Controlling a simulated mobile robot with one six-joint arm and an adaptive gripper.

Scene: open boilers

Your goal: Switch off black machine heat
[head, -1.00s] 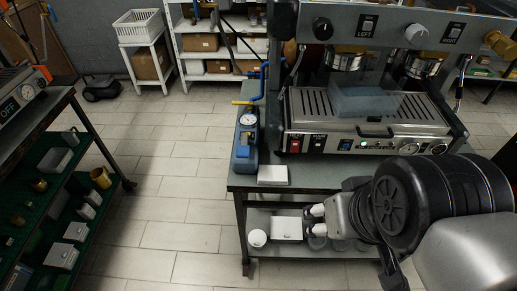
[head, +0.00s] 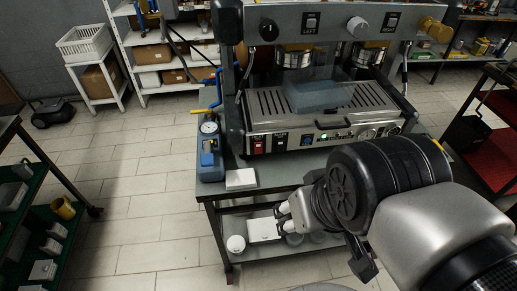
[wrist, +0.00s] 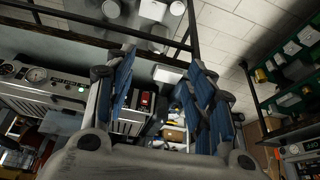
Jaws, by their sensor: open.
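A coffee machine with a dark frame and a steel front (head: 325,120) stands on the table in the middle of the head view. Its lower panel has a red switch (head: 258,146), a black switch (head: 280,141), a blue button (head: 306,140), small lights and gauges. My gripper (head: 283,211) is open, below and in front of the panel, touching no switch. In the wrist view, its blue-padded fingers (wrist: 162,60) are spread, with the red switch (wrist: 146,99) visible between them.
A blue pump with a gauge (head: 209,160) and a white box (head: 240,179) stand at the table's left end. The lower shelf holds another white box (head: 262,230) and a round white container (head: 236,244). Open floor (head: 140,200) lies left. A red-shelved cart (head: 490,150) stands right.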

